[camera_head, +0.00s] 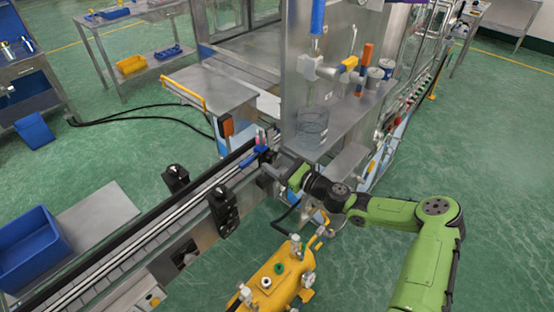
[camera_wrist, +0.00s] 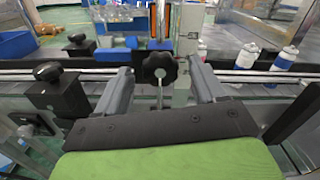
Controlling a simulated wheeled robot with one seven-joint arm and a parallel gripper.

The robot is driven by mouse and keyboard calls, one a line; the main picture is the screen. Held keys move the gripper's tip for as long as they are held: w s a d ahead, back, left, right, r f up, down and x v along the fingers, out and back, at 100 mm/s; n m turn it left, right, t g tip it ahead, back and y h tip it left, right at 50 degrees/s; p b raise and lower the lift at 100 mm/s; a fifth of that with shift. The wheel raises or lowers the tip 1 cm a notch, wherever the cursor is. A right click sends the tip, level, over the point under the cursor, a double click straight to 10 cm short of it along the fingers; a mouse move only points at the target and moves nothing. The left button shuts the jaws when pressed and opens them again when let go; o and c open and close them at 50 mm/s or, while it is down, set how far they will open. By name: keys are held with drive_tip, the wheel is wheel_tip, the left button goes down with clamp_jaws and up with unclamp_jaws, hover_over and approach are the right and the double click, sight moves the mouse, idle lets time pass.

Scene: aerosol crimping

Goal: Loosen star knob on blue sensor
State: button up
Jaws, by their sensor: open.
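The black star knob (camera_wrist: 160,67) shows in the wrist view on a thin metal stem, between the two grey fingers of my gripper (camera_wrist: 161,76). The fingers are open, with visible gaps on both sides of the knob. In the head view my gripper (camera_head: 268,163) is at the conveyor rail, beside a small blue part (camera_head: 254,157) that looks like the blue sensor. The knob cannot be made out there. In the wrist view a blue block (camera_wrist: 120,42) lies beyond the fingers; I cannot tell if it is part of the sensor.
White-and-blue cans (camera_wrist: 285,58) stand at the right in the wrist view. A yellow tank (camera_head: 275,280) is below my arm. A metal machine frame (camera_head: 310,85) rises just behind my gripper.

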drive_tip(key=shift+w+a, duration=0.15)
drive_tip(key=shift+w, duration=0.05)
drive_tip(key=c, duration=1.1)
drive_tip(key=shift+o, duration=0.2)
